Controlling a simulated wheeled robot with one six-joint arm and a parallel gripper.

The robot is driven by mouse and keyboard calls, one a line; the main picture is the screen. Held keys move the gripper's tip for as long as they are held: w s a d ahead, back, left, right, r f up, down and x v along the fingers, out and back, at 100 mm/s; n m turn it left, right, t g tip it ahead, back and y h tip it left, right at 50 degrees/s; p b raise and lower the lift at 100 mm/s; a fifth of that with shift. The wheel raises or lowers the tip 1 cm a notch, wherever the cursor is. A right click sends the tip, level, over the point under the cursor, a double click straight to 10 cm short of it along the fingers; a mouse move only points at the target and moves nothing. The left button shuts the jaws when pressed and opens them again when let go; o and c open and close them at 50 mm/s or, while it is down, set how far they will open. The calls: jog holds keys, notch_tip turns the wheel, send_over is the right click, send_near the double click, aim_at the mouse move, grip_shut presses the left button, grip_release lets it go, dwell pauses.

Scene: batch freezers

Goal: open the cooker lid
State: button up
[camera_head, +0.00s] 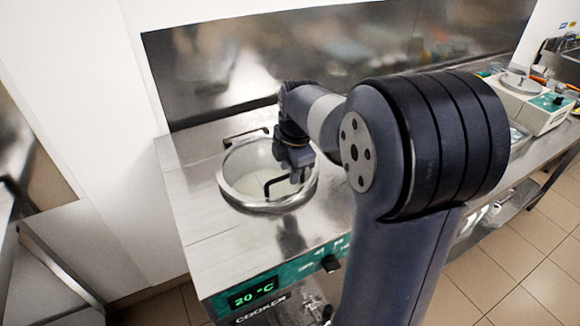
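The cooker (215,235) is a steel counter unit with a green front panel. Its round lid (243,190), pale with a shiny metal rim, lies flat on the top. A black bar handle (269,187) stands near the lid's front side, and a black bracket (246,136) sits at its back edge. My gripper (296,174) is above the right part of the lid, pointing down, just right of the handle. It appears apart from the handle. Its fingers are small and dark, so their opening is not clear.
A steel backsplash (230,75) stands behind the cooker, with a white wall at left. A green display (252,293) and a black knob (331,263) are on the cooker's front. Another machine (530,105) stands at far right. My arm hides much of the counter's right.

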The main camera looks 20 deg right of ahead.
jog(key=shift+d, duration=0.1)
grip_shut()
dwell(0.3)
